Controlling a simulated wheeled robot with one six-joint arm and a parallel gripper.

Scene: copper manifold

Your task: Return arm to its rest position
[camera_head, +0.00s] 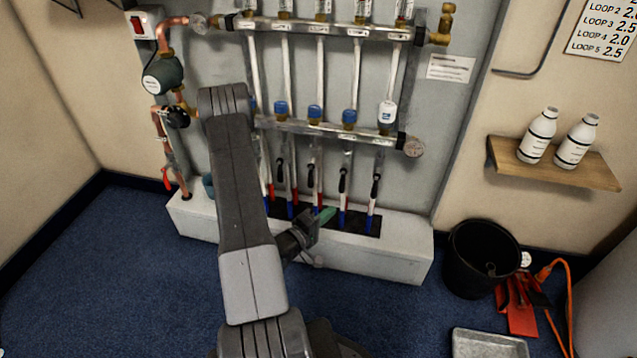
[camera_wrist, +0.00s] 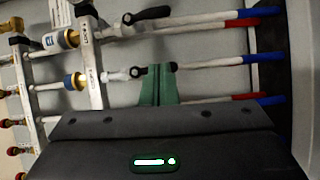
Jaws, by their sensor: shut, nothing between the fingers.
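My gripper (camera_head: 326,215) is low in front of the manifold in the head view, with green fingertips near the lower pipes. In the wrist view its green fingers (camera_wrist: 158,85) are together with nothing between them. My arm's grey links cover part of the manifold's left side in the head view. The manifold (camera_head: 330,127) has an upper and a lower bar with white tubes between them. Red and blue banded pipes with black-handled valves (camera_head: 343,180) run below the lower bar. Whether the fingers touch a pipe or valve cannot be told.
A white plinth (camera_head: 380,258) stands under the pipes. At right are a wooden shelf (camera_head: 555,165) with two white bottles (camera_head: 538,135), a black bucket (camera_head: 482,258), a red tool with orange cord (camera_head: 517,305) and a metal tray (camera_head: 488,345). Blue floor at left is clear.

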